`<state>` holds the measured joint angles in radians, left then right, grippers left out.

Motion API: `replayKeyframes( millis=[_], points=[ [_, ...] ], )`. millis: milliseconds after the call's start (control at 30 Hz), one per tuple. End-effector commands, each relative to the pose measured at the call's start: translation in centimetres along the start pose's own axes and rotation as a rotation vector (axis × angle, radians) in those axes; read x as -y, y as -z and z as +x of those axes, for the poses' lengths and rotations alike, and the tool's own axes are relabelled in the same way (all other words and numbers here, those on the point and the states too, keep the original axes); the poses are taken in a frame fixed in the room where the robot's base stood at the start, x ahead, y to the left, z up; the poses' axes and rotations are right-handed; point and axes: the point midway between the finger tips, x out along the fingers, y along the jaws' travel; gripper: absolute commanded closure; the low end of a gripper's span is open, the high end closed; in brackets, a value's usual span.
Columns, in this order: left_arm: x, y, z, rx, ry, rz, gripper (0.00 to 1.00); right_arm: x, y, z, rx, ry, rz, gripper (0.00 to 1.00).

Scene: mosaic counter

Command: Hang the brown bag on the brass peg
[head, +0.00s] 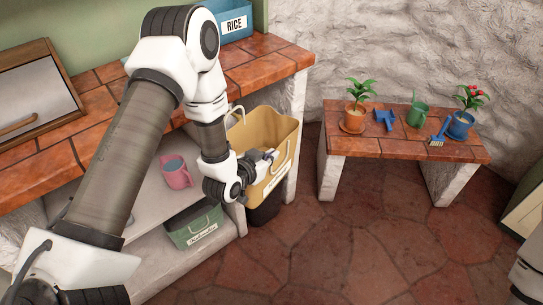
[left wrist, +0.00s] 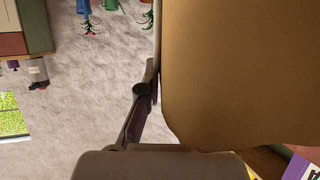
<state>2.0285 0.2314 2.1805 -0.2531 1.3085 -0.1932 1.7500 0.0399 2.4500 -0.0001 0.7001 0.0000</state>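The brown bag (head: 277,129) shows in the head view as a tan, open-topped bag with pale handles and a white label, at the end of the counter. My left gripper (head: 270,156) is at its front side. In the left wrist view the bag (left wrist: 240,70) fills the right half. One finger of the left gripper (left wrist: 155,88) lies along its edge, with its tip near the middle; the other finger is hidden behind the bag. The gripper looks closed on the bag. I cannot make out a brass peg. My right gripper is not in view.
A blue RICE box (head: 236,22) stands on top. A low bench (head: 400,147) holds potted plants and small tools. The stone floor (head: 330,245) between is clear.

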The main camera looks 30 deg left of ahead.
Motion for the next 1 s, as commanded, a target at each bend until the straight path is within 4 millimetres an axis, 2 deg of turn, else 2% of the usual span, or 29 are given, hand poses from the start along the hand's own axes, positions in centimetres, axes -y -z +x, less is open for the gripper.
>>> replayKeyframes(
  millis=[333,367,433,467,767,867,1000],
  points=[
    [0.0,0.0,0.0,0.000,0.000,0.000,1.00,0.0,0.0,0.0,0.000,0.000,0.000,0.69],
    [0.0,0.0,0.0,0.000,0.000,0.000,0.94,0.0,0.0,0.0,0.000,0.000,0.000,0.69],
    [0.0,0.0,0.0,0.000,0.000,0.000,0.70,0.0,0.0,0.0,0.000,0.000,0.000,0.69],
    [0.0,0.0,0.0,0.000,0.000,0.000,0.65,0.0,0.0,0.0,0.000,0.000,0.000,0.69],
    [0.0,0.0,-0.1,0.001,0.000,-0.001,0.65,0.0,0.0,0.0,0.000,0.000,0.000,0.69],
    [0.0,0.0,-1.1,0.002,0.001,-0.003,0.65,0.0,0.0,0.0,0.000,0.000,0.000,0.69],
    [0.1,-0.1,-3.8,0.003,0.001,-0.005,0.65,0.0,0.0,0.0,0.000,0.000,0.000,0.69]
  ],
)
